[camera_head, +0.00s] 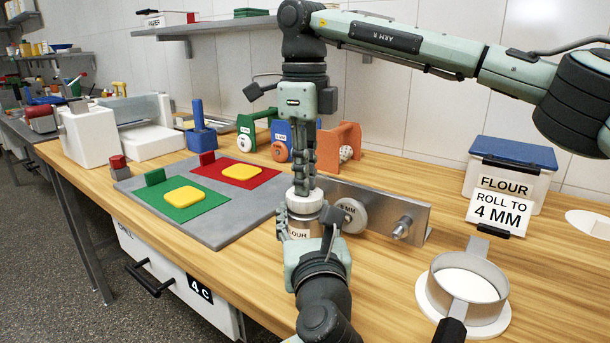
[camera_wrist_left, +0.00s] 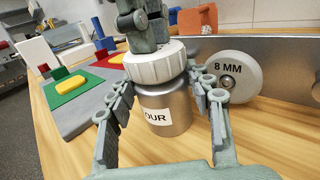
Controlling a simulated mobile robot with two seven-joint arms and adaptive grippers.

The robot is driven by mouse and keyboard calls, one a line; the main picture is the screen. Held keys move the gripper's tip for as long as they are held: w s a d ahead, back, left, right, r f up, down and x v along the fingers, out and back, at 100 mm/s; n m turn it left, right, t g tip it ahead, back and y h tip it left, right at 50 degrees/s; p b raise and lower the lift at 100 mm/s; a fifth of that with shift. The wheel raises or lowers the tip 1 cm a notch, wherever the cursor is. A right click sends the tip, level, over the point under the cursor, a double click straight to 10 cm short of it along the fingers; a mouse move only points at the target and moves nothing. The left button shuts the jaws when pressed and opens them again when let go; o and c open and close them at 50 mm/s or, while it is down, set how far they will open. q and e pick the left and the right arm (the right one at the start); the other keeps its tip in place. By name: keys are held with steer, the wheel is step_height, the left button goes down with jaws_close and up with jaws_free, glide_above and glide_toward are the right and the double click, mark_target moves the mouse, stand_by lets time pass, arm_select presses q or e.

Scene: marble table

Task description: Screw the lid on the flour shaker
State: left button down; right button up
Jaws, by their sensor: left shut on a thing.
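The flour shaker (camera_head: 298,228) is a metal can with a FLOUR label, upright at the front of the steel plate; the can also shows in the left wrist view (camera_wrist_left: 170,105). The white ribbed lid (camera_wrist_left: 155,66) is on its top; I cannot tell how far it is threaded. In the head view the lid (camera_head: 305,201) is partly covered by fingers. My left gripper (camera_head: 306,228) is shut around the can from the near side. My right gripper (camera_head: 304,188) points straight down with its fingertips at the lid's top; their grip is unclear.
An 8 MM wheel (camera_wrist_left: 228,76) on a steel plate (camera_head: 415,212) stands right behind the shaker. A grey board (camera_head: 215,222) with green and red mats lies left. A ring-shaped sieve (camera_head: 465,285) and a flour bin (camera_head: 507,180) are at right. Coloured wheel stands (camera_head: 345,138) are behind.

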steer(key=shift+r, duration=1.9)
arm_select(q)
steer(key=c, duration=0.6)
jaws_free()
steer(key=s, duration=0.4)
steer(key=s+d, duration=0.1)
steer(key=s, duration=0.7)
steer(key=shift+d, duration=0.15)
steer(key=shift+w, duration=0.1)
steer(key=w, duration=0.4)
steer(key=w+a, duration=0.1)
steer(key=w, duration=0.6)
steer(key=shift+w+a, duration=0.15)
steer(key=shift+w, duration=0.25)
steer(key=shift+s, duration=0.1)
